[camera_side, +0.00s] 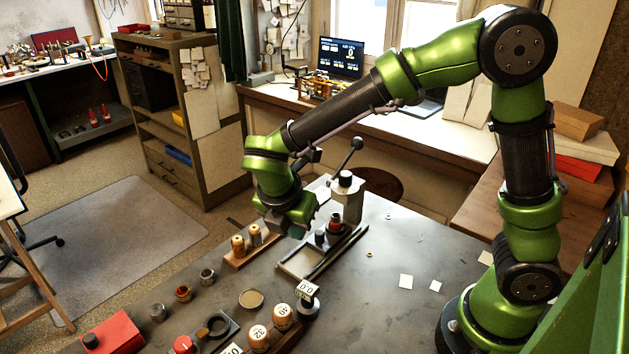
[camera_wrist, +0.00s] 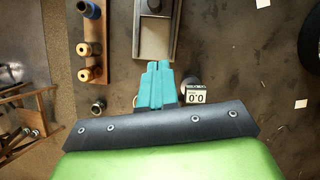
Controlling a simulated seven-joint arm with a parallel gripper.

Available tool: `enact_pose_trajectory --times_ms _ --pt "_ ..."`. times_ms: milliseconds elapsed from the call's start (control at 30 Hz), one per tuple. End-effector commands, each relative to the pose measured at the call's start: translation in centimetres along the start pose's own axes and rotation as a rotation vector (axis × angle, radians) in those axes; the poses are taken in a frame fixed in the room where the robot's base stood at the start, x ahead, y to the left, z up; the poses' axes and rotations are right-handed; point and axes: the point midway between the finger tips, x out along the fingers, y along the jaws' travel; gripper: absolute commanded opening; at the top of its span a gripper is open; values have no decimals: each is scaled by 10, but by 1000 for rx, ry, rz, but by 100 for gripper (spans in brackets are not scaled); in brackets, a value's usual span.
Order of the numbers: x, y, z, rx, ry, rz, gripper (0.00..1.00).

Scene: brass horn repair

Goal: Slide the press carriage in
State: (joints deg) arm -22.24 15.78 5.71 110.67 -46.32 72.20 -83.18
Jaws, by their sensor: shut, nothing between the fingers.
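The press (camera_side: 345,198) stands at the back of the dark bench, with a black-knobbed lever rising from it. Its track (camera_side: 297,268), a pale bed between dark rails, runs toward the camera. Dark cylindrical parts (camera_side: 320,238), one with a red band, stand along the track; I cannot tell which of them belong to the carriage. In the wrist view the track (camera_wrist: 155,42) runs upward to a grey block (camera_wrist: 152,22) near the top edge. My gripper (camera_wrist: 158,66) has its teal fingers together and empty, at the track's near end. It also shows in the side view (camera_side: 296,232), low over the track's left side; contact is unclear.
A wooden rack with brass-coloured pieces (camera_side: 238,245) stands left of the track. A gauge reading 0.0 (camera_side: 306,289) stands near the track's front end. Small cups, wooden pieces and a red box (camera_side: 112,334) lie nearer. The bench's right side is mostly clear.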

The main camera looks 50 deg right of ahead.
Motion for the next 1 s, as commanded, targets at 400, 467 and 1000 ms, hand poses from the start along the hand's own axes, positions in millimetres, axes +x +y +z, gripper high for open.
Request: enact_pose_trajectory --times_ms 400,467,1000 --pt "83 -1 8 9 1 -4 0" --pt "86 -1 17 9 1 -3 0" --pt "93 -1 38 6 1 -2 0"
